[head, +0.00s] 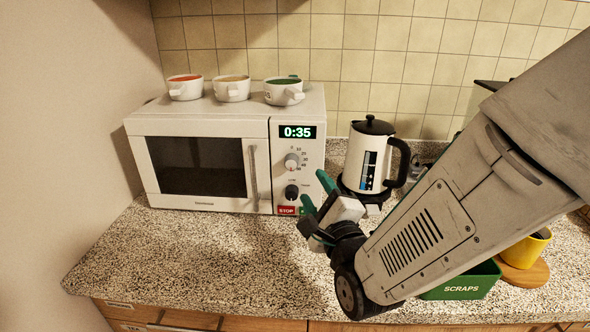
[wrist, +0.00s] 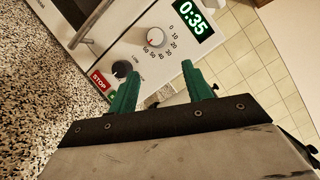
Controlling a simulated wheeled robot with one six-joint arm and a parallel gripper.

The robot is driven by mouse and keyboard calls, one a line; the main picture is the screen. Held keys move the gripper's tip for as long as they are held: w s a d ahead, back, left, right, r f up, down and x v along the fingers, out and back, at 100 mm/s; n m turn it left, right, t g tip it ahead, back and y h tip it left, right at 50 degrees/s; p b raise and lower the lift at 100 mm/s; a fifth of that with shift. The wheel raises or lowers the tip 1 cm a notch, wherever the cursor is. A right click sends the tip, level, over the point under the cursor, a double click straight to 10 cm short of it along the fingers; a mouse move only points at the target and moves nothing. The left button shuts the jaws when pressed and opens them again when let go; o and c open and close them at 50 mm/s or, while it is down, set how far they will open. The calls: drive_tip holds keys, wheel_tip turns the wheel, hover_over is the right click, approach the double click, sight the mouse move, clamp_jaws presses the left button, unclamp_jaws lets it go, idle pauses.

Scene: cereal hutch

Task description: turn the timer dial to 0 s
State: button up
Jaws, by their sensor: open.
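The timer dial (head: 292,161) is a round pale knob on the microwave's (head: 203,124) control panel, ringed by numbers. In the wrist view the timer dial (wrist: 156,38) has a red mark that points toward the lower numbers on the ring. The green display (head: 297,132) above it reads 0:35, as it does in the wrist view (wrist: 193,21). My gripper (head: 316,193) has green fingers, open and empty, in front of the panel's lower right side. In the wrist view the open fingers (wrist: 160,74) point toward the panel and are apart from the dial.
A black knob (head: 291,192) sits below the dial, above the red STOP button (head: 286,210). A kettle (head: 368,155) stands to the right. A green SCRAPS bin (head: 461,288) is behind my arm. The front-left counter (head: 190,260) is clear.

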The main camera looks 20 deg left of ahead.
sight(293, 166)
drive_tip(key=shift+m+t+y, duration=0.3)
drive_tip(key=shift+m+y, duration=0.1)
drive_tip(key=shift+m, duration=0.1)
drive_tip(key=w+a, duration=0.1)
drive_tip(key=a, duration=0.1)
drive_tip(key=w+a+r, duration=0.1)
drive_tip(key=w+a, duration=0.2)
drive_tip(key=a, duration=0.1)
drive_tip(key=shift+w+r, duration=0.3)
drive_tip(key=shift+r, duration=0.05)
drive_tip(key=c, duration=1)
